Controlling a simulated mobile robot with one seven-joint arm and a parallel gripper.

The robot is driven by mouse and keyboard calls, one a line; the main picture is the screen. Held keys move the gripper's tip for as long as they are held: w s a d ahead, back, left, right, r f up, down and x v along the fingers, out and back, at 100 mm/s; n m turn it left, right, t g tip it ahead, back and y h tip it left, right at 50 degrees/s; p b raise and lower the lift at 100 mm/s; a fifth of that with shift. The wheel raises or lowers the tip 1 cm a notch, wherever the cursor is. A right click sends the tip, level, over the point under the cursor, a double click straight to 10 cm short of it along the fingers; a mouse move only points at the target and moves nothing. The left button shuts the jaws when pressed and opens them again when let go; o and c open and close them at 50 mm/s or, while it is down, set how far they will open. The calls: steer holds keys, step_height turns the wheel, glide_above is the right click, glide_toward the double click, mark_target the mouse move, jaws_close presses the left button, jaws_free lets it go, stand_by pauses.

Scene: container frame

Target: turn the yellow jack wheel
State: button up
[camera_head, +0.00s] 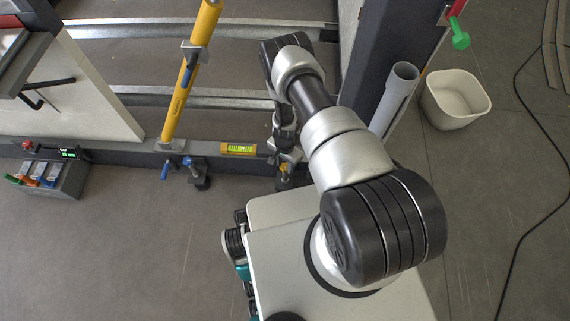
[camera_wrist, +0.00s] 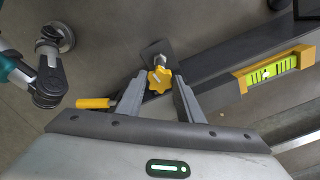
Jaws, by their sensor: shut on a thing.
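The yellow jack wheel (camera_wrist: 159,79) is a small lobed knob, seen in the wrist view just ahead of my gripper. It sits on a grey metal jack (camera_wrist: 158,51) beside the dark frame beam. My gripper (camera_wrist: 160,84) has one finger on each side of the wheel and is shut on it. In the head view my arm reaches down to the frame's lower beam, and a small yellow spot of the jack (camera_head: 284,167) shows at its end. The arm hides most of the jack and gripper there.
A yellow spirit level (camera_head: 239,149) lies on the beam, left of my gripper; it also shows in the wrist view (camera_wrist: 272,72). A yellow prop (camera_head: 180,95) with a blue-handled clamp stands further left. A grey pipe (camera_head: 396,95) and white bin (camera_head: 455,98) are right.

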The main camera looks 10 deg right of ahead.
mark_target(285, 166)
steer(key=shift+w+m, duration=0.15)
steer(key=shift+m, duration=0.75)
steer(key=o, duration=1.1)
steer(key=shift+c, duration=0.2)
step_height(285, 166, up, 17)
steer(key=p, duration=0.5)
steer(key=shift+r, duration=0.2)
